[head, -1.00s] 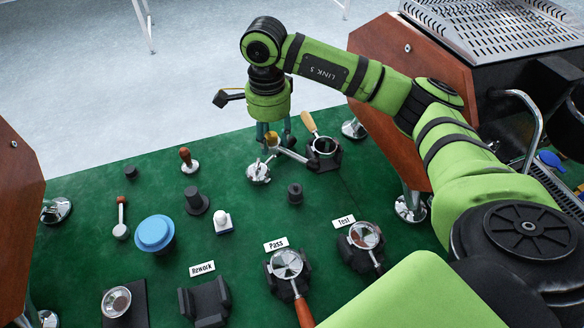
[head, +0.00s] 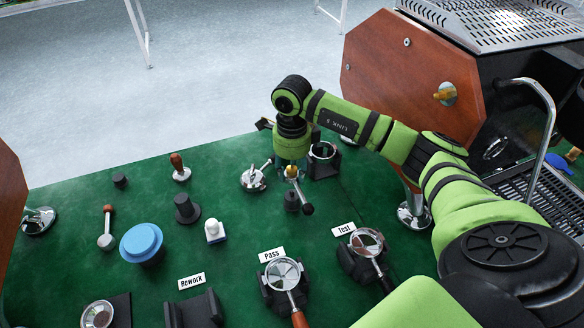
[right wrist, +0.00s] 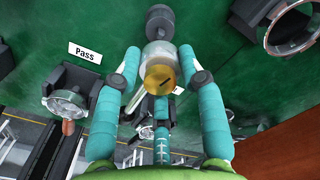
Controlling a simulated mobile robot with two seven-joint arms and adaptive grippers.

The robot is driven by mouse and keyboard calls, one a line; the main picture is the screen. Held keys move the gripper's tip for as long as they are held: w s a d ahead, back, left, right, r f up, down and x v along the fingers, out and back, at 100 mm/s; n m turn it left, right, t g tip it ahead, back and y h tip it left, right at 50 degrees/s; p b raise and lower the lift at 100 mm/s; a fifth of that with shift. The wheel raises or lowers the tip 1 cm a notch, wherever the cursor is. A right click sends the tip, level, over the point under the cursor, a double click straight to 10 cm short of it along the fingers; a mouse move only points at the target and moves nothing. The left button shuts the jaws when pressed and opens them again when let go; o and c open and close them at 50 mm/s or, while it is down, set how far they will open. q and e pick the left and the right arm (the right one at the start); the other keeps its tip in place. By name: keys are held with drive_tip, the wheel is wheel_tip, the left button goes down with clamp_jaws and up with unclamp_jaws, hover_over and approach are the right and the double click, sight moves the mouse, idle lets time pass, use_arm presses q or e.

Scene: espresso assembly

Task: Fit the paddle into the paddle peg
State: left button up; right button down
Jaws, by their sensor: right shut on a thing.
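The paddle is in my right gripper (head: 292,172). In the head view the paddle's dark handle end (head: 307,209) hangs below the gripper, above the green mat. My right gripper is shut on the paddle. A brass peg (head: 446,93), which looks like the paddle peg, sticks out of the machine's wooden side panel, well to the right of and apart from the paddle. My left gripper is not in view.
The green mat (head: 85,262) holds a portafilter stand (head: 323,160) just behind the gripper, a small silver tool (head: 254,178), a blue lidded container (head: 142,242), and portafilters at Pass (head: 283,272) and Test (head: 366,242). A steel pipe (head: 545,115) curves beside the wooden panel (head: 390,60).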

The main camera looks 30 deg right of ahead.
sight(292, 192)
drive_tip(key=shift+f+b, duration=1.15)
drive_tip(key=shift+f, duration=0.75)
drive_tip(key=c, duration=1.9)
unclamp_jaws()
drive_tip(key=shift+r, duration=0.2)
clamp_jaws()
drive_tip(key=shift+f+b, duration=0.3)
drive_tip(key=shift+f, duration=0.05)
drive_tip(key=shift+s+f+b, duration=0.1)
drive_tip(key=shift+f+b, duration=0.9)
drive_tip(key=shift+f, duration=0.3)
drive_tip(key=o, duration=1.2)
unclamp_jaws()
drive_tip(key=shift+r, duration=0.1)
